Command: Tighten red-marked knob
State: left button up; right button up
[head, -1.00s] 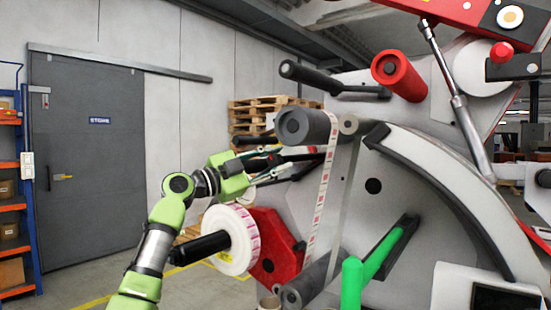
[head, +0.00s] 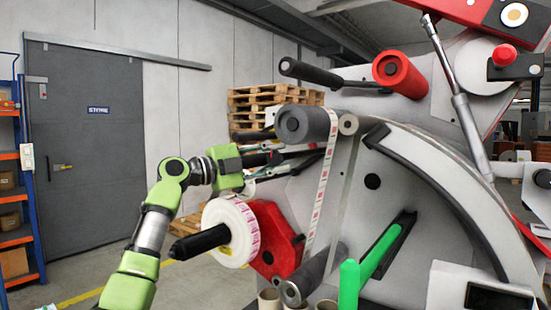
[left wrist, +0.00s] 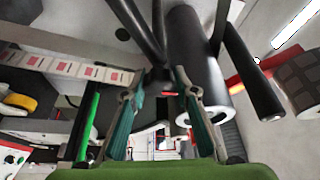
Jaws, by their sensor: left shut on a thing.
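My left gripper (head: 285,160) reaches in from the left, above the white label roll, toward the side of the machine. In the left wrist view its two teal fingers (left wrist: 163,76) are closed in on a dark knob (left wrist: 157,82) with a small red mark beside its lower right. The fingers touch or nearly cover its sides, so its full shape is hidden. In the head view the knob cannot be told apart from the dark bars behind the fingers. My right gripper is in neither view.
The white label roll (head: 231,231) on its black shaft is just below my left wrist. A grey roller (head: 305,124) and the label strip (head: 322,190) are close by. A green lever (head: 378,250) is lower right. A grey door (head: 85,150) is behind at left.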

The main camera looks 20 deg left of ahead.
pick_arm(q)
jog(key=o, duration=1.1)
jog(key=v, duration=1.2)
